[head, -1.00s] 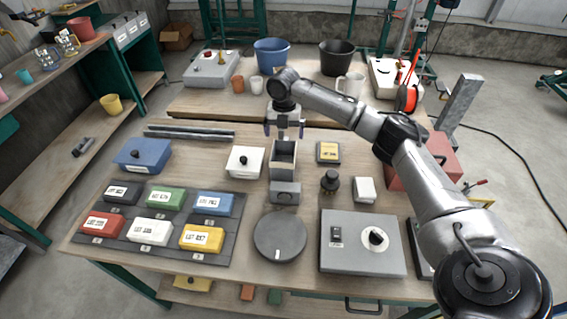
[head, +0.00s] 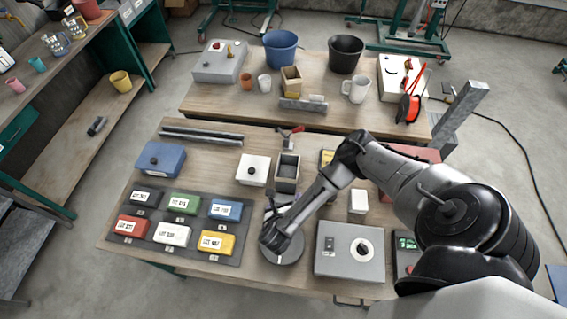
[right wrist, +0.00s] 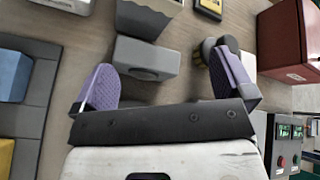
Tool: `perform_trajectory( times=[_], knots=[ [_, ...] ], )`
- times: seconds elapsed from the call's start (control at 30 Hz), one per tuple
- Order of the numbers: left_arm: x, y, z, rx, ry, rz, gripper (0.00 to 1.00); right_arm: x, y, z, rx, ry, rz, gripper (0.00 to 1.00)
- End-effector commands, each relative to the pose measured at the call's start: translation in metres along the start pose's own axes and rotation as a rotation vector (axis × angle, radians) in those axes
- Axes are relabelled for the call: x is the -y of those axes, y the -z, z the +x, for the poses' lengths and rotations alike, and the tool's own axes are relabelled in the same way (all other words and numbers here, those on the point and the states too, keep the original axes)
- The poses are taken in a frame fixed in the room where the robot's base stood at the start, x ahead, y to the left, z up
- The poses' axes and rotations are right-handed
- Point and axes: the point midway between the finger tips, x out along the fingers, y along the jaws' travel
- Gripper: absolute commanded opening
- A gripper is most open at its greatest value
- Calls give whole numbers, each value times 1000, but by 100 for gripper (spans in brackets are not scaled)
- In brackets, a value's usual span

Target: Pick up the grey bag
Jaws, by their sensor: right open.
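The grey bag (head: 145,199) is a small dark grey block-like bag with a white label. It lies at the far left of the dark sorting tray (head: 118,240) in the head view, and it is outside the right wrist view. My right gripper (head: 279,198) is right of the tray, over the table's middle near a round grey disc, clear of the bag. In the right wrist view its purple fingers (right wrist: 166,85) are wide apart with nothing held. A grey block (right wrist: 146,62) shows beyond them. My left gripper is out of view.
The tray also holds green (head: 184,203), blue (head: 226,210), red (head: 131,226), white (head: 172,234) and yellow (head: 217,243) bags. A blue box (head: 162,158) stands behind it.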

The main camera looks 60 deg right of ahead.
Motion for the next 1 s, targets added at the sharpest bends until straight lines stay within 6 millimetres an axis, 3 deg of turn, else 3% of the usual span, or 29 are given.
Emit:
perform_trajectory(
  times=[0.1, 0.3, 0.47, 0.6, 1.0],
  knots=[
    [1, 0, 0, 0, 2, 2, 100, 0, -19, -3, 110, -18, 262, 100],
    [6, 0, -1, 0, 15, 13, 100, 3, -25, -3, 141, -17, 501, 100],
    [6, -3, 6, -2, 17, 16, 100, 2, -24, 6, 142, -20, 569, 100],
    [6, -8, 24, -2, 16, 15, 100, 1, -25, 30, 142, -19, 577, 100],
    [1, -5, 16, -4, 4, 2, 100, 5, -37, 78, 139, -19, 574, 100]
  ],
)
